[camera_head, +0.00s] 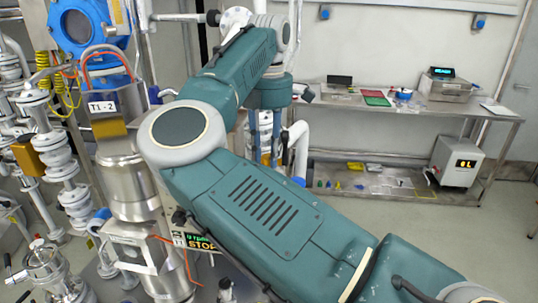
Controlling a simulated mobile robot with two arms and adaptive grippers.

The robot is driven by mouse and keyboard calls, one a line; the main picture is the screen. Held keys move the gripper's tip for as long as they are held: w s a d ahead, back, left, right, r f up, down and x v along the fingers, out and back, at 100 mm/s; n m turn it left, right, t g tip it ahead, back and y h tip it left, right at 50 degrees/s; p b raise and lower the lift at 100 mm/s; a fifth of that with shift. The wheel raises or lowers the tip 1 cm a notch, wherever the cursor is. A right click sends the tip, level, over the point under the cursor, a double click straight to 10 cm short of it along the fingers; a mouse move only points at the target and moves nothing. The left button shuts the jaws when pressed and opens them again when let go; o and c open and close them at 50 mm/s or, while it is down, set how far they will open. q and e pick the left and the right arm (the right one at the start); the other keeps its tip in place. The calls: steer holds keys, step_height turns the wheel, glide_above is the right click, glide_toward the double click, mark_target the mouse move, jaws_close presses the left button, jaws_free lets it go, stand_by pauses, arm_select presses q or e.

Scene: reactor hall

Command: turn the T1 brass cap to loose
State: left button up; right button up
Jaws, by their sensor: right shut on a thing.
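My right arm (265,205) crosses the view from the lower right, bends at an elbow on the left and folds back up to a wrist at the top centre. The wrist points down behind the arm. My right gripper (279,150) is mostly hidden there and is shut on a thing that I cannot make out. A steel vessel (134,190) with a T1-2 label (102,106) stands left of the elbow. I cannot pick out the T1 brass cap with certainty. My left gripper is not in view.
Flanged pipework (62,160) fills the left side. A steel bench (400,104) along the back wall holds a red tray (375,98) and a device with a display (445,86). The floor at right is clear.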

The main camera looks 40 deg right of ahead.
steer(key=n+b, duration=0.2)
steer(key=n, duration=0.2)
steer(key=shift+n, duration=0.3)
steer(key=n+b, duration=0.2)
steer(key=n, duration=0.3)
steer(key=n+b, duration=0.2)
steer(key=n, duration=0.3)
steer(key=shift+n, duration=0.4)
steer(key=n+b, duration=0.1)
steer(key=n, duration=0.3)
steer(key=shift+r, duration=0.15)
steer(key=shift+n+b, duration=0.3)
steer(key=o, duration=1.1)
steer(key=shift+o, duration=0.2)
